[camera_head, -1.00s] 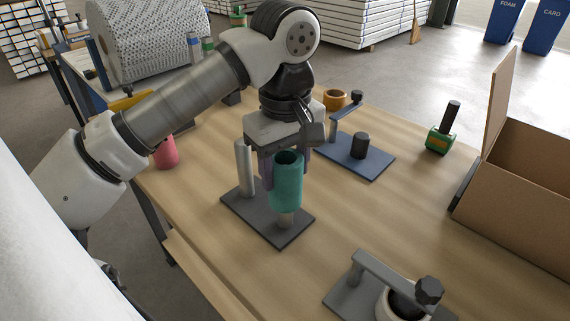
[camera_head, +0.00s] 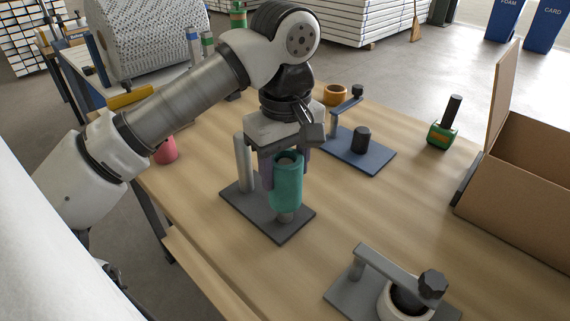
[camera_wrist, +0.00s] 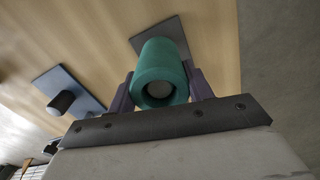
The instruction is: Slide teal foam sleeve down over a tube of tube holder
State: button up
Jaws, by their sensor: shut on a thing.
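The teal foam sleeve (camera_head: 286,185) is upright around the front tube of the tube holder. The grey end of that tube shows inside the sleeve's upper opening, also in the wrist view (camera_wrist: 159,89). The holder's other tube (camera_head: 243,163) stands bare behind and to the left. My gripper (camera_head: 284,172) is shut on the sleeve, with a purple finger on each side; the wrist view shows the sleeve (camera_wrist: 163,62) between them.
A blue-based clamp fixture (camera_head: 357,155) stands behind to the right. Another clamp fixture with a white ring (camera_head: 385,298) is at the front right. An open cardboard box (camera_head: 520,190) is at the right. A pink cup (camera_head: 166,150) stands at the left. Bare table lies right of the holder.

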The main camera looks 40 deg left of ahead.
jog(key=shift+f+b, duration=1.8)
jog(key=shift+f, duration=0.45)
dwell(0.7)
jog(key=o, duration=1.5)
jog(key=shift+o, duration=0.2)
jog(key=shift+r, duration=0.15)
jog(key=shift+r+p, duration=2.4)
jog(key=shift+r, duration=1)
jog(key=shift+f, duration=0.1)
